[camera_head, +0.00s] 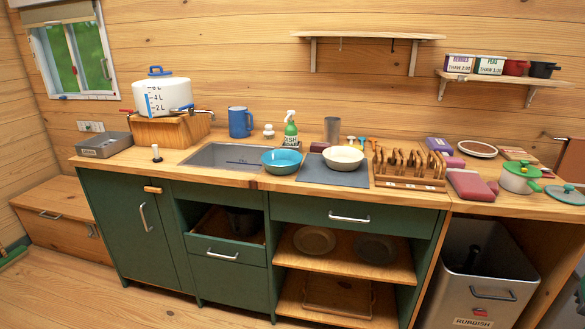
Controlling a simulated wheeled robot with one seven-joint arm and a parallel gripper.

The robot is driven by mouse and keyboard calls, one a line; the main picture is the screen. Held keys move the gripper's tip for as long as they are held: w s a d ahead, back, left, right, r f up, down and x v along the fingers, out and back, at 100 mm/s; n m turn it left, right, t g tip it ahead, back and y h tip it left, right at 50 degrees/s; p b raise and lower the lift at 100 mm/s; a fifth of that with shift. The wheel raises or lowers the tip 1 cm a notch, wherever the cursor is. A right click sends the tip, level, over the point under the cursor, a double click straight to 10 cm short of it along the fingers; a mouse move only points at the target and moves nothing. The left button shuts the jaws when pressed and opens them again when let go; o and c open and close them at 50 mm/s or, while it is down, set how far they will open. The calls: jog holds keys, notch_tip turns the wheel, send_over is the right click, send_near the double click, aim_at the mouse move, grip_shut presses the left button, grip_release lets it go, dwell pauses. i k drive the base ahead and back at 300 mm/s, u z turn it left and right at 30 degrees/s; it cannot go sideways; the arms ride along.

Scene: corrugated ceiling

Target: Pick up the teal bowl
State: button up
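The teal bowl (281,161) is upright near the front edge of the wooden counter, over the right end of the sink. It looks empty, with its lighter inside showing. A cream bowl (343,158) stands to its right on a grey mat (325,175), with a small gap between the two bowls. My gripper and arm are not in this view.
The sink (228,157) lies left of the teal bowl. A spray bottle (291,131) stands just behind it and a metal tumbler (332,130) behind to the right. A wooden rack (408,180) is farther right. The floor before the green cabinets is clear.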

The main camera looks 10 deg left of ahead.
aim_at(277, 162)
jog(key=z, duration=0.05)
jog(key=i, duration=1)
jog(key=u, duration=0.05)
